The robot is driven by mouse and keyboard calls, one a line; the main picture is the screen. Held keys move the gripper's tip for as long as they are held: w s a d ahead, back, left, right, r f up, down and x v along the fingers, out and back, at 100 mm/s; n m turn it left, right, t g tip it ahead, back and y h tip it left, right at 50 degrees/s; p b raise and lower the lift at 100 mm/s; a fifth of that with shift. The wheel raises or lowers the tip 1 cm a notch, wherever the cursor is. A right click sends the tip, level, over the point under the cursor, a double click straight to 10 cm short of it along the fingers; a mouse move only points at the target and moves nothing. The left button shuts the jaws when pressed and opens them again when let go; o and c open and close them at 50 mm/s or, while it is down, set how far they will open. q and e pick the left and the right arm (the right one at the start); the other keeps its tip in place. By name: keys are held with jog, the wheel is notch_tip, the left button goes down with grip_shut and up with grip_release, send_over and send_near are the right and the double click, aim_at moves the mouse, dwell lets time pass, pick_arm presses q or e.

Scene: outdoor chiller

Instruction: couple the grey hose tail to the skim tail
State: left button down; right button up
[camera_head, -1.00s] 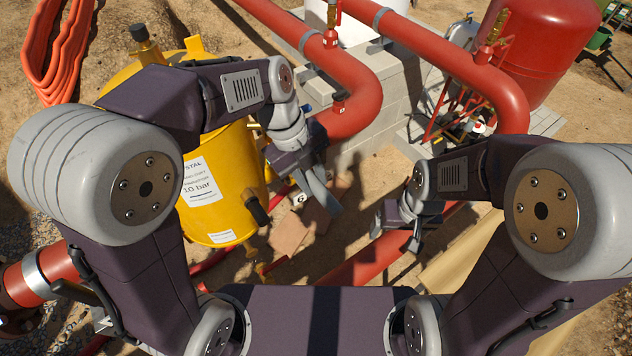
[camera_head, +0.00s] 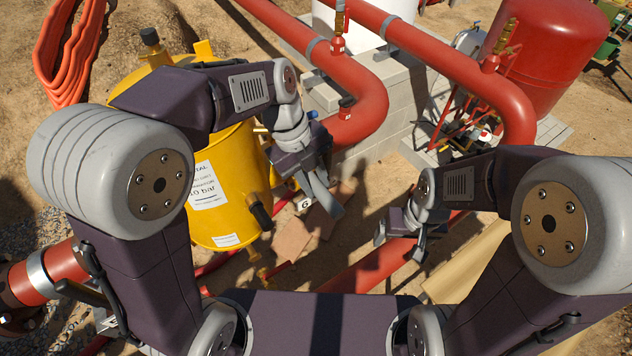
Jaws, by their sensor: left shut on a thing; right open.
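My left gripper (camera_head: 327,197) hangs just right of the yellow vessel (camera_head: 232,205), above the ground, its pale fingers closed. A thing is in its jaws, but I cannot make out what. A small pale tagged fitting (camera_head: 303,205) shows just left of its fingers. My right gripper (camera_head: 399,246) is open and empty, low over the red ground pipe (camera_head: 375,268). It is apart from the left gripper, to its right and lower. I cannot pick out the grey hose tail or the skim tail for certain; both may be hidden or too small.
Thick red pipes (camera_head: 425,47) run across the back beside a grey block plinth (camera_head: 375,115). A red tank (camera_head: 548,50) stands at the back right. Bare ground (camera_head: 385,180) shows between my grippers.

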pick_arm(q)
jog(key=shift+w+a, duration=0.3)
jog(key=shift+w, duration=0.05)
jog(key=c, duration=1.1)
grip_release()
jog(key=shift+o, duration=0.5)
jog(key=o, duration=0.4)
jog(key=shift+r, duration=0.1)
jog(key=p+v, duration=0.5)
jog(key=v, duration=0.2)
